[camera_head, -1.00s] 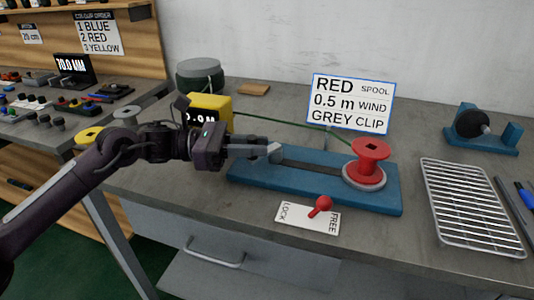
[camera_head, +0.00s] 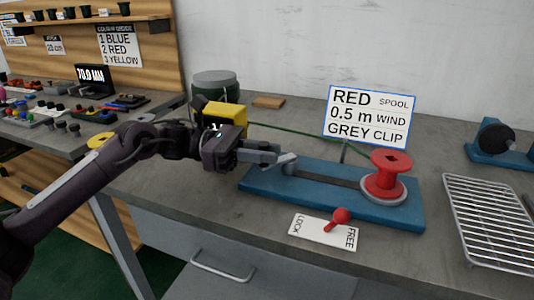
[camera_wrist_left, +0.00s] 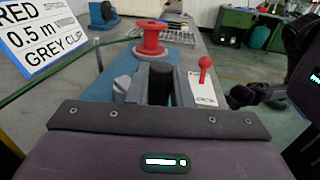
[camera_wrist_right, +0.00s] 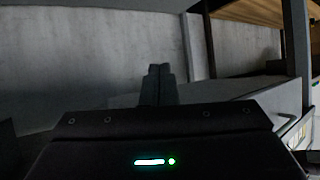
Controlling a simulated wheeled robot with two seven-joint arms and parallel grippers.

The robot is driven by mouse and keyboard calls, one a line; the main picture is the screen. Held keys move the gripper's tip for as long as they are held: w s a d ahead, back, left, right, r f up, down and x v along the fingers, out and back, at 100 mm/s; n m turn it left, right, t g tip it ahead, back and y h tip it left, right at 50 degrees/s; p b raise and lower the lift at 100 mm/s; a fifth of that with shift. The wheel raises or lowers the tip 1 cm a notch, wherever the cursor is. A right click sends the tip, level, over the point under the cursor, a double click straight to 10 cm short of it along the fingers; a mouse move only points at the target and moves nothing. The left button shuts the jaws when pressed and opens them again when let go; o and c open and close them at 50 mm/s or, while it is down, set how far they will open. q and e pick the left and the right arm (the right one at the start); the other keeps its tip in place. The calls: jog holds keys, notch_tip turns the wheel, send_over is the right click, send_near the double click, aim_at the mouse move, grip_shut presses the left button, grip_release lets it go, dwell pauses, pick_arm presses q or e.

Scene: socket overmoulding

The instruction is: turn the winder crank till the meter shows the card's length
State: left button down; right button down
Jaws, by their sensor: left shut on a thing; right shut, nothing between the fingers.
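The card (camera_head: 368,118) reads RED spool, 0.5 m wind, GREY CLIP; it also shows in the left wrist view (camera_wrist_left: 42,38). The winder is a blue base (camera_head: 330,205) with a red spool (camera_head: 386,175) at its right end. My left gripper (camera_head: 283,160) is at the base's left end, shut on the crank's black knob (camera_wrist_left: 161,82). The yellow meter (camera_head: 226,117) stands behind my left wrist, which covers most of its display, so I cannot read it. My right gripper (camera_wrist_right: 160,83) is shut and empty, away from the winder; it is out of the head view.
A red lever (camera_head: 340,215) stands on the LOCK/FREE plate (camera_head: 322,232) in front of the base, nearer FREE. A green line (camera_head: 290,132) runs behind the winder. A wire rack (camera_head: 490,222) lies at right. A side bench (camera_head: 60,135) with small parts is at left.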

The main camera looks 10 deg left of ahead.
dwell(0.3)
pick_arm(q)
jog(key=c, duration=1.3)
grip_release()
jog(key=shift+c, duration=0.2)
jog(key=shift+a, duration=3.95)
